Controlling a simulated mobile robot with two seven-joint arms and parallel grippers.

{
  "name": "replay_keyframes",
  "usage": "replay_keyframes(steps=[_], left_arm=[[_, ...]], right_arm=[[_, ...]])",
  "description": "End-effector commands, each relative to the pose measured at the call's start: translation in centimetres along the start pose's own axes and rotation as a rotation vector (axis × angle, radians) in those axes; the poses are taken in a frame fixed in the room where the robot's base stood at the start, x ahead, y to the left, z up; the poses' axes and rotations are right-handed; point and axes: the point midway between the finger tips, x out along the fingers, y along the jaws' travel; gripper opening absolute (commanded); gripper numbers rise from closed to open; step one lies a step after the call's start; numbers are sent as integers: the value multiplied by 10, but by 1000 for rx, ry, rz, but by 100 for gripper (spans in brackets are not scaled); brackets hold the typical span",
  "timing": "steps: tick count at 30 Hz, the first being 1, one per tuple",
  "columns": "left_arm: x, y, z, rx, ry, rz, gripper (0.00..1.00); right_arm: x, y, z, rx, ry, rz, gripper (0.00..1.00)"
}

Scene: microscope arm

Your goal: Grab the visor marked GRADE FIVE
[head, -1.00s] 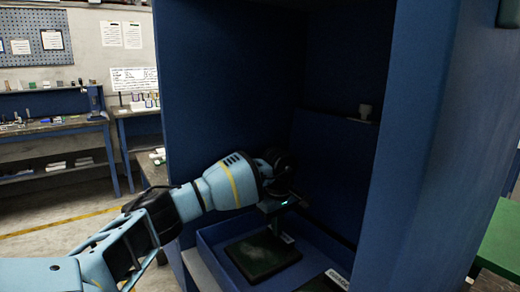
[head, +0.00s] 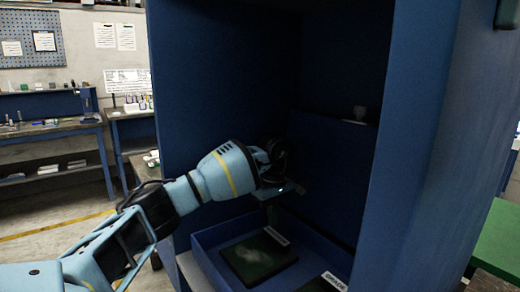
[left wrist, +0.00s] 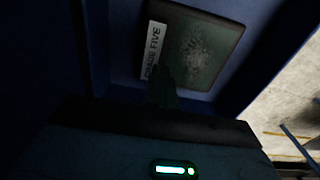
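The visor marked GRADE FIVE (left wrist: 205,48) is a dark green, flat panel with a pale smudge and a white label (left wrist: 153,48) along one edge. In the head view the visor (head: 258,260) lies in a blue tray inside the blue cabinet, its label at the upper right edge. My left gripper (head: 273,210) hangs above the visor's far side, pointing down, apparently apart from it. Its dark fingers (left wrist: 162,90) show in the left wrist view near the labelled edge; any gap between them is too dark to see. My right gripper is out of view.
A second dark panel (head: 315,287) with a white label lies at the front right of the tray (head: 208,250). Blue cabinet walls close in on both sides. Workbenches stand far left.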

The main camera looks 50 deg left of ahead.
Motion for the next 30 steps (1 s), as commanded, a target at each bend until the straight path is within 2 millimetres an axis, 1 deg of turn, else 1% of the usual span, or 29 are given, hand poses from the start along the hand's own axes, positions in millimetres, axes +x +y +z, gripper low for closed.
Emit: replay_keyframes(steps=[1,3,6,9,13,20,30], left_arm=[[-10,1,0,0,-1,2,0],[-23,1,0,-1,-1,2,0],[-37,1,0,-1,-1,2,0],[-46,0,0,-1,-1,2,0],[-51,0,0,-1,-1,0,0],[-51,0,0,-1,-1,0,0],[-51,0,0,-1,-1,1,44]], right_arm=[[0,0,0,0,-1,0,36],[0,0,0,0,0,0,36],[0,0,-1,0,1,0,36],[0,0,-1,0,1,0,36],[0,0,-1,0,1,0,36],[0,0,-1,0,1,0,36],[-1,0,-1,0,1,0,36]])
